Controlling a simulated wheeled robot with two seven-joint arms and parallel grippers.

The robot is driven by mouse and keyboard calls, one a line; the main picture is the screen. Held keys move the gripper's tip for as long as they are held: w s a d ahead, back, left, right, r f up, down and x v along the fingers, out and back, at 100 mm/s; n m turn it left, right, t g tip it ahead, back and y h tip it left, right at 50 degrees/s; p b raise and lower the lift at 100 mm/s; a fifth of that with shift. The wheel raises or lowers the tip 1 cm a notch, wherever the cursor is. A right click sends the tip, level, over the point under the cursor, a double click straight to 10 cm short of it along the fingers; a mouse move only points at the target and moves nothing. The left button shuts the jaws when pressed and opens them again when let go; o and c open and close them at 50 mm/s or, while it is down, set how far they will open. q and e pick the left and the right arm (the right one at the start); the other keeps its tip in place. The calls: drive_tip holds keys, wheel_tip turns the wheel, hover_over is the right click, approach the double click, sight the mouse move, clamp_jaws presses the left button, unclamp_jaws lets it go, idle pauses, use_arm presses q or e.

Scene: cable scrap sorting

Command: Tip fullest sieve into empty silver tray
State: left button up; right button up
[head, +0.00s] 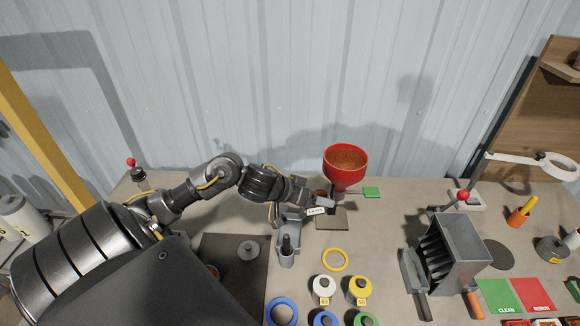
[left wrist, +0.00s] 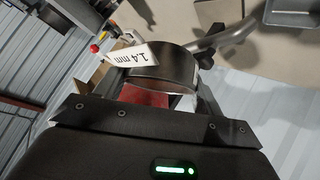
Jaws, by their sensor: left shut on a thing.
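My left gripper (head: 318,203) reaches in from the left and is shut on a dark round sieve (left wrist: 160,68) with a white "1.4 mm" label. In the head view, the label (head: 315,211) shows beside the fingers, just below the red hopper. The sieve's contents are hidden. My right gripper is not in view.
A red hopper (head: 345,160) full of brown granules stands close behind the gripper. A slotted metal box (head: 455,250) and a lamp-like ring stand (head: 555,163) are at right. Coloured rings and small jars (head: 323,289) fill the front.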

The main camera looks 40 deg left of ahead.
use_arm(q)
drive_tip(key=shift+a+r+h, duration=0.15)
drive_tip(key=shift+a+h, duration=0.15)
drive_tip(key=shift+a, duration=0.15)
drive_tip(key=shift+s+a+f+n+t+h, duration=0.1)
drive_tip(key=shift+a+f+n+t+h, duration=0.2)
drive_tip(key=shift+a, duration=0.2)
drive_tip(key=shift+s+a+f+n+t+h, duration=0.1)
drive_tip(key=shift+a+f+n+h, duration=0.15)
drive_tip(key=shift+a+h, duration=0.2)
idle(0.4)
drive_tip(key=shift+a+r+n+h, duration=0.35)
drive_tip(key=shift+a+n+h, duration=0.1)
drive_tip(key=shift+n+h, duration=0.15)
idle(0.6)
drive_tip(key=shift+a+r+n+t+h, duration=0.25)
drive_tip(key=shift+n+t+h, duration=0.3)
drive_tip(key=shift+t+h, duration=0.2)
idle(0.8)
drive_tip(key=shift+a+h+b, duration=0.15)
drive_tip(key=shift+h+b, duration=0.25)
drive_tip(key=shift+b, duration=0.3)
drive_tip(key=shift+n+t+b, duration=0.25)
drive_tip(key=shift+n+b, duration=0.05)
drive_tip(key=shift+b, duration=0.05)
drive_tip(key=shift+s+a+r+n+t+h+b, duration=0.15)
drive_tip(key=shift+n+t+h+b, duration=0.25)
drive_tip(key=shift+b, duration=0.8)
drive_tip(key=shift+a, duration=0.1)
